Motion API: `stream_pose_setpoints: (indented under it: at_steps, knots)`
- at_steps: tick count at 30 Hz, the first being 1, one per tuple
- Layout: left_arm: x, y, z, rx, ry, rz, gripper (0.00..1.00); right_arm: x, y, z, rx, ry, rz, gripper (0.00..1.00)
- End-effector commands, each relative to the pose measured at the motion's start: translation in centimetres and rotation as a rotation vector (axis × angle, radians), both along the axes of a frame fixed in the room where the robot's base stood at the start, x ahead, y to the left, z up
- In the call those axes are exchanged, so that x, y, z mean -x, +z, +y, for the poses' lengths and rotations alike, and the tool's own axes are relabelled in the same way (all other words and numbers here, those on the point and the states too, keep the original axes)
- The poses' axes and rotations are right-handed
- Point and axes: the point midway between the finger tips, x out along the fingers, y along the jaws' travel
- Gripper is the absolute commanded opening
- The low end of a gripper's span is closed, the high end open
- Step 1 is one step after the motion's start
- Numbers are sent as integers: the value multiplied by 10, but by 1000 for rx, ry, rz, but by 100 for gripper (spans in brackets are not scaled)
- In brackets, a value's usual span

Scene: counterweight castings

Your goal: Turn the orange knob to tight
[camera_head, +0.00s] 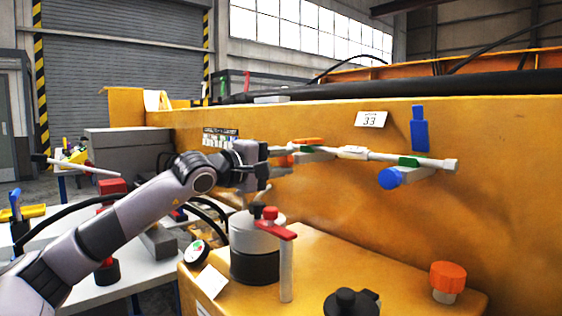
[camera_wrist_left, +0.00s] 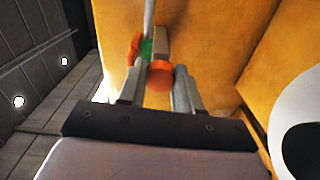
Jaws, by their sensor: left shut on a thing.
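The orange knob (camera_head: 285,160) is on the left part of a pale pipe along the yellow wall, by an orange lever (camera_head: 308,141). In the left wrist view the knob (camera_wrist_left: 159,84) lies between the fingers of my left gripper (camera_wrist_left: 160,88), with a green part (camera_wrist_left: 147,48) just beyond. My left gripper (camera_head: 272,161) is shut on this knob; its fingers hide part of it in the head view. The knob's turned position cannot be told. My right gripper is not in view.
A blue knob (camera_head: 390,178) and a blue lever (camera_head: 419,129) are farther right. Below stand a silver-and-black cylinder (camera_head: 256,240), a red-topped handle (camera_head: 286,262), a black knob (camera_head: 351,302) and another orange knob (camera_head: 448,276). A white table (camera_head: 140,274) is at left.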

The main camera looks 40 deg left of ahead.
Motion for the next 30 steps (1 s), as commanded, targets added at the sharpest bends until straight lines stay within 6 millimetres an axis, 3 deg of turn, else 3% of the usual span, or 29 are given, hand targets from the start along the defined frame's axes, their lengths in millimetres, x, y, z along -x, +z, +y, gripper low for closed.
stream_pose_setpoints:
  at_steps: [15, 16, 18, 30]
  knots:
    - [0, -1, 0, -17, -1, 1, 3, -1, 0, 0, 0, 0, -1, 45]
    - [0, -1, 0, -17, -1, 1, 43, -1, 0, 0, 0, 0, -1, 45]
    - [0, -1, 0, -17, -1, 1, 59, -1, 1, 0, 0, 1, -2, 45]
    - [3, -2, 1, -17, 1, -1, 59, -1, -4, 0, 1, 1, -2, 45]
